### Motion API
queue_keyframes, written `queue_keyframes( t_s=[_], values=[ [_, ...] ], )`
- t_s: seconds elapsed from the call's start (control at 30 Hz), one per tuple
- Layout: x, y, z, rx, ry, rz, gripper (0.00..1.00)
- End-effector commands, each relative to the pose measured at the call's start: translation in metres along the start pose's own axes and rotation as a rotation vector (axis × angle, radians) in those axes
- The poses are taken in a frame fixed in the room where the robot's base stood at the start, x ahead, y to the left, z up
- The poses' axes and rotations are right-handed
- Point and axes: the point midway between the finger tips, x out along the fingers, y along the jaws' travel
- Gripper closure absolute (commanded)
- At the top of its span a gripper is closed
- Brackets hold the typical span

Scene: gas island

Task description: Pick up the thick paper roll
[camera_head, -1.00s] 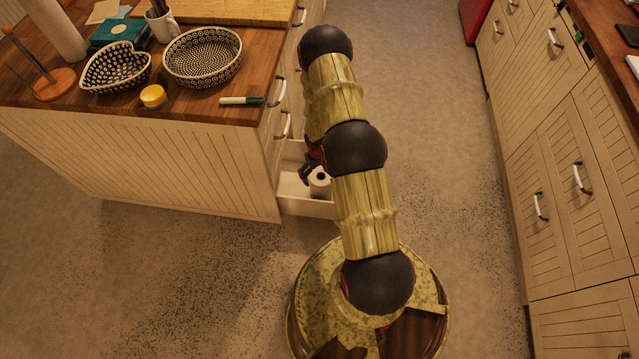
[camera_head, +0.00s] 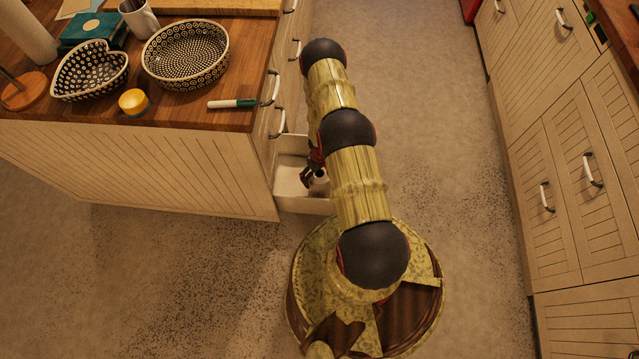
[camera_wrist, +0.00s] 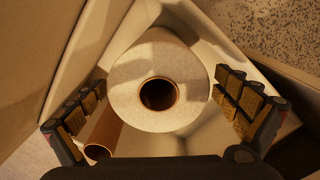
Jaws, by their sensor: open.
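The thick paper roll (camera_wrist: 128,85) stands on end in the open drawer, white with a brown-lined hole facing my wrist camera. In the head view, only a small part of it (camera_head: 321,176) shows beside my arm. My gripper (camera_wrist: 160,86) is open, with one finger on each side of the roll. Gaps show between the fingers and the roll, and it is not held. In the head view my gripper (camera_head: 308,172) is at the drawer, partly hidden by my arm.
The white drawer (camera_head: 303,206) juts from the wooden-topped island (camera_head: 190,170). A thinner brown tube (camera_wrist: 104,134) lies beside the roll, near the left finger. The floor aisle to the right is clear.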

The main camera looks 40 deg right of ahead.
Motion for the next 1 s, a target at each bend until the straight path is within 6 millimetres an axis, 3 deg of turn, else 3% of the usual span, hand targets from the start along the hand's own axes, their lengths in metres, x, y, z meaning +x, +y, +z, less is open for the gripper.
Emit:
queue_keyframes(
  t_s=[0.3, 0.63, 1.0],
  values=[
    [0.028, 0.002, -0.001, -0.001, 0.001, 0.001, 0.0],
    [0.03, 0.002, -0.002, 0.0, 0.001, 0.001, 0.01],
    [0.03, 0.002, -0.001, 0.0, 0.001, 0.001, 0.22]
  ],
)
